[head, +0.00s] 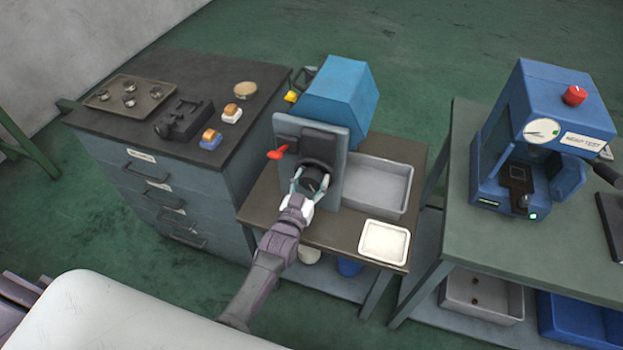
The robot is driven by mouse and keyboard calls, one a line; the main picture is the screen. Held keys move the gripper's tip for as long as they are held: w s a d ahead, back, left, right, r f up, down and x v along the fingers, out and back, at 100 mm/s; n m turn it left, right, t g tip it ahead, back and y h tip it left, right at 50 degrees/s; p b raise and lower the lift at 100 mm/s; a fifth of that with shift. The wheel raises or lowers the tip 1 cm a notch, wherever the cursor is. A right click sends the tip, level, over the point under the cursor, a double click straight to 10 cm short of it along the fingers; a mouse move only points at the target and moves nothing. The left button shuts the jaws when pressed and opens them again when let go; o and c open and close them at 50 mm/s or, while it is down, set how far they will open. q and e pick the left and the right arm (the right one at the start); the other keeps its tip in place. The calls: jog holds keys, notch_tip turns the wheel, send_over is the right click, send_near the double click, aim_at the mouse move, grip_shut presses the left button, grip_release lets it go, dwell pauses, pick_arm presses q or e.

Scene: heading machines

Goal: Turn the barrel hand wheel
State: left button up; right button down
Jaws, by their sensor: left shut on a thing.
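The dark, round barrel hand wheel (315,170) sits on the grey front plate (339,170) of a blue machine (340,92) in the head view. My left gripper (310,182) has its fingers on either side of the wheel and is shut on it. The gripper covers the lower part of the wheel, so its exact turn angle cannot be told. A red lever (277,153) sticks out left of the wheel. My right gripper is not in view.
A grey bin (382,180) and a white tray (384,241) stand right of the machine. A drawer cabinet (150,190) with a metal tray (128,95) on top is at left. A blue tester (540,130) stands on the right bench. Green floor lies between.

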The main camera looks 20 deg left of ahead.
pick_arm(q)
jog(key=m, duration=0.5)
jog(key=shift+m, duration=0.3)
dwell(0.4)
jog(key=o, duration=1.2)
jog(key=s, duration=1.2)
jog(key=shift+a, duration=0.3)
